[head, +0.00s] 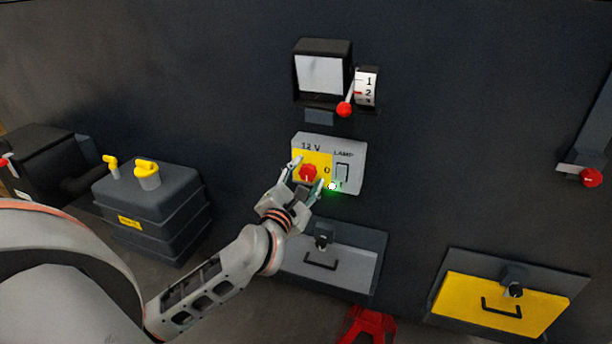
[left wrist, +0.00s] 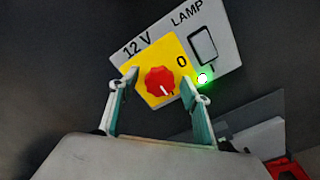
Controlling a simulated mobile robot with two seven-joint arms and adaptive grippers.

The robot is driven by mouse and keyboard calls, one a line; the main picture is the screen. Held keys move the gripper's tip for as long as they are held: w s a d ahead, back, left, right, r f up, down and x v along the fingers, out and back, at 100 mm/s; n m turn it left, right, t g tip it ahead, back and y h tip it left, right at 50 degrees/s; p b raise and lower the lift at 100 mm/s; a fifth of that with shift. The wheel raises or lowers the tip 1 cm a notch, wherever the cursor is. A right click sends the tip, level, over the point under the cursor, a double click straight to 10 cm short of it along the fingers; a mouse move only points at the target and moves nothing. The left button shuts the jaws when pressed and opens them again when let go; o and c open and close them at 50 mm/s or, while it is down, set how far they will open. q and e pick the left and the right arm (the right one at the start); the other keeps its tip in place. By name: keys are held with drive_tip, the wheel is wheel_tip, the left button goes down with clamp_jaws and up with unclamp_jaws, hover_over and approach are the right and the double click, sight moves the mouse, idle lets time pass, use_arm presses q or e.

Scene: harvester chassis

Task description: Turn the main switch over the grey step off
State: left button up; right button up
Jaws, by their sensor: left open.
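The main switch is a red knob (head: 307,173) on a yellow field of a grey wall panel (head: 350,178), above the grey step (head: 345,268). In the left wrist view the red knob (left wrist: 160,81) has a white mark pointing to the lower right, away from the "0" at the upper right. A green lamp (head: 332,187) is lit beside the yellow field. My left gripper (head: 305,177) is open, its fingers on either side of the knob; contact cannot be told. The right gripper is not in view.
A lamp rocker (head: 342,173) sits right of the knob. A red-tipped lever (head: 345,108) with a numbered scale is above. A yellow step (head: 480,308) is at lower right, and a dark tank (head: 150,215) with yellow caps at left. A red object (head: 366,326) stands below.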

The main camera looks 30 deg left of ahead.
use_arm(q)
drive_tip(key=c, duration=1.1)
